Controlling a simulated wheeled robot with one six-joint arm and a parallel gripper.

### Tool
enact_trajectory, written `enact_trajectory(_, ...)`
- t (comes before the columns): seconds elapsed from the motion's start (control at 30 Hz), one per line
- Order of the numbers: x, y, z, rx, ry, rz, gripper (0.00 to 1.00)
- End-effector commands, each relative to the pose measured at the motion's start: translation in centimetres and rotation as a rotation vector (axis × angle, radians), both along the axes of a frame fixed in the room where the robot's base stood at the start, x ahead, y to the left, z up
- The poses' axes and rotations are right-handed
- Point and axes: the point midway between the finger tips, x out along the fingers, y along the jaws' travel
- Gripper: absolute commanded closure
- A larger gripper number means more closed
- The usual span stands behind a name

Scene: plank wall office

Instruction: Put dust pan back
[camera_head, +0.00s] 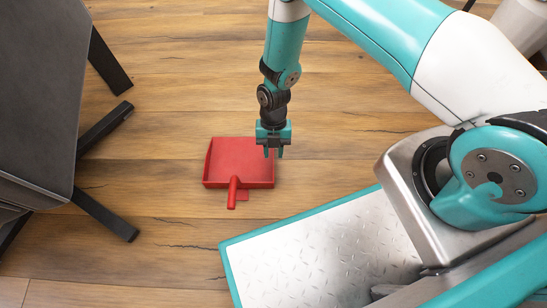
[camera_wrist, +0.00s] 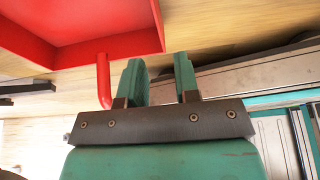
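A red dust pan (camera_head: 239,160) lies on the wooden floor, with its short handle (camera_head: 232,192) pointing toward the bottom of the head view. My gripper (camera_head: 274,153) hangs fingers down over the pan's right edge. In the wrist view the pan (camera_wrist: 90,22) fills the upper left, and its handle (camera_wrist: 103,80) stands to the left of my gripper's fingers (camera_wrist: 160,80). The two teal fingers are apart with nothing between them. The handle is outside the fingers.
A dark grey chair (camera_head: 40,90) with black legs stands on the left, its legs reaching toward the pan. My own base with its metal plate is at the lower right. The wooden floor (camera_head: 180,70) above the pan is clear.

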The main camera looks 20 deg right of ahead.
Motion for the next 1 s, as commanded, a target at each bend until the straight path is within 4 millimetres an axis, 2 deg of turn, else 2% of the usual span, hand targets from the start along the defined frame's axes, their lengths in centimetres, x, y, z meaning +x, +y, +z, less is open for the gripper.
enact_trajectory(0.03,0.3,-0.1,1.3,0.000,-0.001,-0.001,0.70)
enact_trajectory(0.1,0.7,-0.3,2.0,0.000,-0.001,-0.001,0.70)
enact_trajectory(0.37,1.3,-0.4,3.2,-0.003,-0.001,-0.010,0.70)
enact_trajectory(0.47,2.3,0.1,5.5,-0.017,-0.008,-0.083,0.70)
enact_trajectory(0.57,3.8,0.8,10.5,-0.050,-0.015,-0.248,0.70)
enact_trajectory(0.63,4.6,1.3,15.2,-0.078,-0.013,-0.408,0.70)
enact_trajectory(0.73,4.7,1.7,22.1,-0.119,0.003,-0.656,0.70)
enact_trajectory(0.8,4.1,1.8,26.6,-0.144,0.019,-0.830,0.70)
enact_trajectory(0.87,3.1,1.7,30.3,-0.162,0.036,-0.976,0.70)
enact_trajectory(0.9,2.3,1.6,32.6,-0.175,0.050,-1.074,0.70)
enact_trajectory(1.0,-0.3,1.1,37.8,-0.199,0.092,-1.315,0.70)
